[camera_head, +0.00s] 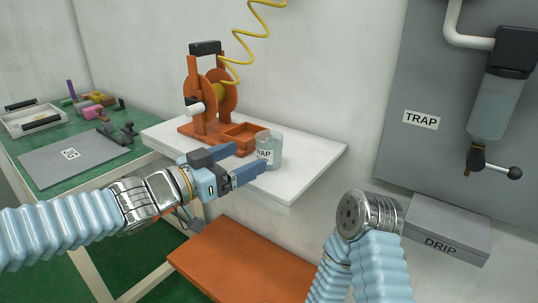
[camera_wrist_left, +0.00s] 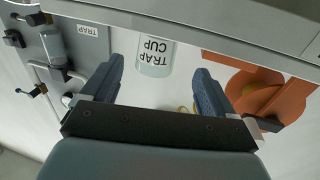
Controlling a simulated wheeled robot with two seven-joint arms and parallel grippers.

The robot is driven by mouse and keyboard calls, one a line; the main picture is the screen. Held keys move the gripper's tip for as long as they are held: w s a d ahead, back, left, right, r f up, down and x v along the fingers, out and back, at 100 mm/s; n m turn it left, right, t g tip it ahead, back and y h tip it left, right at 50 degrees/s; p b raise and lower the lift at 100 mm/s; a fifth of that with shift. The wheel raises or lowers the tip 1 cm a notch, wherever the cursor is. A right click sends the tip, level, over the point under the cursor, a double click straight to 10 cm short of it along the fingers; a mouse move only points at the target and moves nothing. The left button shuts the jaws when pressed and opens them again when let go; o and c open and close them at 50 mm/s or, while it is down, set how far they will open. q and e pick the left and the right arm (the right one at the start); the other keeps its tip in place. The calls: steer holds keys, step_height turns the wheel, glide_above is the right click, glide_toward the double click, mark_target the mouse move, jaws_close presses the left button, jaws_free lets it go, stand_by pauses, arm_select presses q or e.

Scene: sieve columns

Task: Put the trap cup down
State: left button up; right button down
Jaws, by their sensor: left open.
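In the left wrist view, which is upside down, the cup (camera_wrist_left: 154,60) shows between the fingertips (camera_wrist_left: 160,66), with gaps on both sides. I cannot tell whether it is partly between the fingers or just beyond them. Of my right arm, only the forearm and a metal joint show.
An orange stand (camera_head: 208,125) with a reel and tray is behind the cup. A grey wall panel with a TRAP label (camera_head: 421,120) and a grey DRIP box (camera_head: 440,225) are at right. A green bench (camera_head: 70,135) is at left, an orange surface (camera_head: 235,265) below.

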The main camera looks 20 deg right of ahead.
mark_target(259, 152)
arm_select(q)
steer(key=b+x, duration=0.1)
steer(key=x, duration=0.5)
steer(key=shift+s+d, duration=0.15)
steer(key=shift+d, duration=0.1)
steer(key=shift+c, duration=0.2)
steer(key=c, duration=1.1)
